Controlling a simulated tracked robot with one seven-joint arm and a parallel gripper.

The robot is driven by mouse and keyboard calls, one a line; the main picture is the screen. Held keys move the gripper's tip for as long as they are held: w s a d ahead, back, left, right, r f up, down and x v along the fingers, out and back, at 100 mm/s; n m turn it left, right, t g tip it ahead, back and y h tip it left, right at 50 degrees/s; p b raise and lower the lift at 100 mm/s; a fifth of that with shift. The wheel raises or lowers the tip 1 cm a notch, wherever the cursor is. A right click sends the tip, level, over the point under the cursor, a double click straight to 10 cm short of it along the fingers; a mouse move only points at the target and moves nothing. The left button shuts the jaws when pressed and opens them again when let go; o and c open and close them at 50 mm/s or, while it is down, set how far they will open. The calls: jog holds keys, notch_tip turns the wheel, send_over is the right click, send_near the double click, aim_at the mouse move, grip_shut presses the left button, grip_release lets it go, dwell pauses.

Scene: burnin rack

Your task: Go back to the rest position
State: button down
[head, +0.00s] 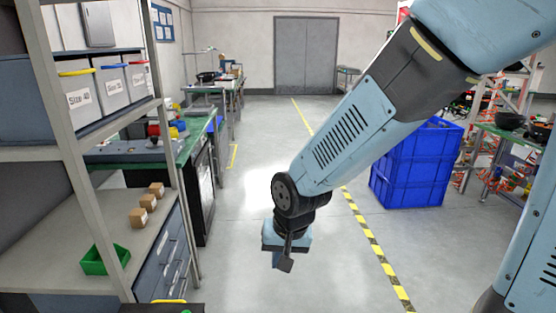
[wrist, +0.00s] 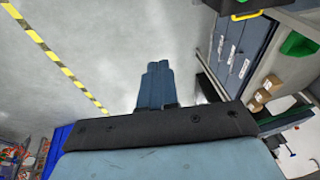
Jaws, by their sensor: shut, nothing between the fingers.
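My gripper (head: 282,262) hangs from the end of my blue-grey arm, pointing down over the open floor in the middle of the head view. In the wrist view my gripper (wrist: 158,68) shows its two blue fingers closed together, with nothing between them. It touches nothing and is well apart from the shelf rack on the left.
A shelf rack (head: 87,203) at left holds small cardboard boxes (head: 148,202), a green bin (head: 105,260) and labelled grey bins (head: 80,97). Stacked blue crates (head: 415,165) stand at right beyond a yellow-black floor stripe (head: 365,230). The aisle floor (head: 240,225) is clear.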

jog(key=w+d+r+t, duration=0.1)
jog(key=d+r+t, duration=0.1)
jog(key=d+r, duration=1.05)
jog(key=s+d+r+h, duration=0.1)
jog(key=s+d+r, duration=0.2)
jog(key=d, duration=0.2)
jog(key=s+d+r+t+h, duration=0.1)
jog(key=s+d+r, duration=0.2)
jog(key=d+r, duration=0.1)
jog(key=shift+s+d+r+m, duration=0.15)
jog(key=shift+s+d+m, duration=0.2)
jog(key=shift+d, duration=0.55)
jog(key=shift+w+a, duration=0.15)
